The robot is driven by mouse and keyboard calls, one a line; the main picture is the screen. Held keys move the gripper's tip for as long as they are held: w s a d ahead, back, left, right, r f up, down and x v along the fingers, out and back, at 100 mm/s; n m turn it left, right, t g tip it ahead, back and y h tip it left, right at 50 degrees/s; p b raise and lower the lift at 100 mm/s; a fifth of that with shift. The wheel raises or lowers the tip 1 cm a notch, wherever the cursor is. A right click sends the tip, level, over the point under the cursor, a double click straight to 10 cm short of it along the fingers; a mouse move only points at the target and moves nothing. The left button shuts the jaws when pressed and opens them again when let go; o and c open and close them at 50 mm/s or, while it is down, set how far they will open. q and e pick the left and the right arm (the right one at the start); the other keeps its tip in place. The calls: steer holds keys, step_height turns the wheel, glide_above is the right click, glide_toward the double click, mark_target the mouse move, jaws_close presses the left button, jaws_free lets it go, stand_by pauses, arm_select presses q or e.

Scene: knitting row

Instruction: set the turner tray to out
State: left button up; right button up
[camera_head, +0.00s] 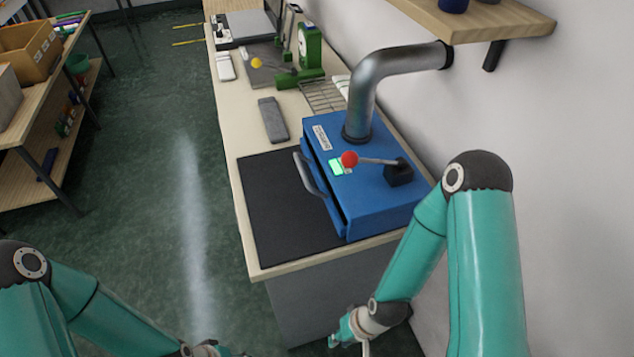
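A blue box-shaped machine (375,205) stands on the near end of the bench, with a small white label and a lit green display on top. The tray (327,197) is at its left side and has a grey bar handle (308,174). A narrow dark gap shows between the tray front and the body, and the inside of the tray is hidden. A lever with a red knob (349,159) rises from the top. My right gripper (350,338) is low at the bottom edge, below the bench top and apart from the handle. Its fingers are too cut off to read.
A black mat (283,215) lies in front of the tray, clear. A metal duct (385,72) bends from the machine to the wall. A grey slab (272,120) and a green dial device (309,45) stand farther along. A wall shelf (490,18) overhangs at right.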

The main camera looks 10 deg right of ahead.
steer(key=shift+o, duration=0.2)
stand_by(0.3)
steer(key=shift+o, duration=1.2)
steer(key=shift+r, duration=0.2)
step_height(320, 180, up, 2)
steer(key=shift+r+p, duration=0.1)
steer(key=shift+p, duration=1.15)
